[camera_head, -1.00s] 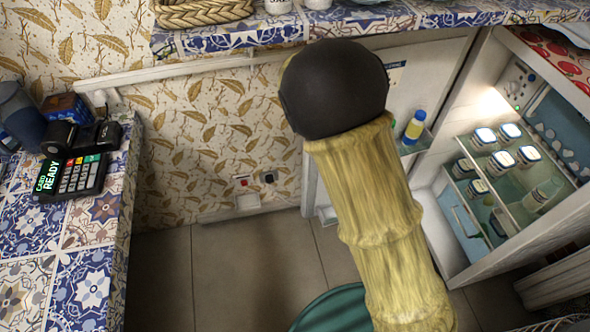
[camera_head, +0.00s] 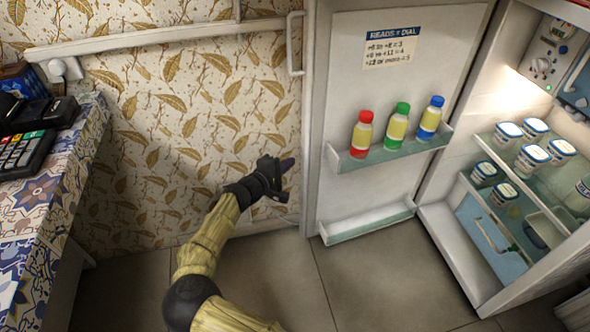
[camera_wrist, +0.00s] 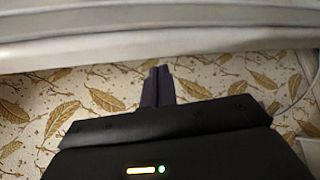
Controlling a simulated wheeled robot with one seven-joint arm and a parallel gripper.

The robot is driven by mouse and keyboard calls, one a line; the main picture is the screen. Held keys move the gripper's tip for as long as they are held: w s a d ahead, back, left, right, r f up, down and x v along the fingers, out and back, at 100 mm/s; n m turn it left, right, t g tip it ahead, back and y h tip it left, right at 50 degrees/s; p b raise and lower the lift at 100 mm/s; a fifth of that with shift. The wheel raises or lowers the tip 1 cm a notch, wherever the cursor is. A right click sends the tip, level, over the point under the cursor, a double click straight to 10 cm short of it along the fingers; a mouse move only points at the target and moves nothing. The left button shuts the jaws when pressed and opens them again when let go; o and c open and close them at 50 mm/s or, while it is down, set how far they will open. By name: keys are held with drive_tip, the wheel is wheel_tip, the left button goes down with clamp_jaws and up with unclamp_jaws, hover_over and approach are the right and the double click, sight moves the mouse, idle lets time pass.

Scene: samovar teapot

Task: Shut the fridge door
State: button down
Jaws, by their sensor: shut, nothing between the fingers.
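The fridge door (camera_head: 385,95) stands wide open in the head view, its inner side facing me. Its shelf carries three bottles with red, green and blue caps. The fridge body (camera_head: 455,160) is on the right, lit inside. My gripper (camera_head: 288,164) is shut and empty, just left of the door's free edge and in front of the papered wall. I cannot tell whether it touches the door. In the wrist view the shut fingers (camera_wrist: 157,72) point at a pale horizontal edge (camera_wrist: 160,48), with wallpaper behind. A white handle (camera_head: 294,43) shows at the door's upper left edge.
A tiled counter (camera_head: 40,200) with a card terminal (camera_head: 18,150) stands at the left. The tiled floor (camera_head: 370,270) before the door is clear.

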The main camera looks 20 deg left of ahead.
drive_tip(key=a, duration=0.1)
drive_tip(key=s+a+t+y+b, duration=0.1)
drive_tip(key=a, duration=0.1)
drive_tip(key=a+f+m+t+b, duration=0.1)
drive_tip(key=shift+s+a, duration=0.25)
drive_tip(key=shift+s, duration=0.1)
drive_tip(key=shift+w, duration=0.1)
drive_tip(key=w+d+b, duration=0.5)
drive_tip(key=w+b, duration=0.1)
drive_tip(key=b, duration=0.1)
drive_tip(key=shift+w, duration=0.2)
idle(0.4)
drive_tip(key=shift+d+f, duration=0.1)
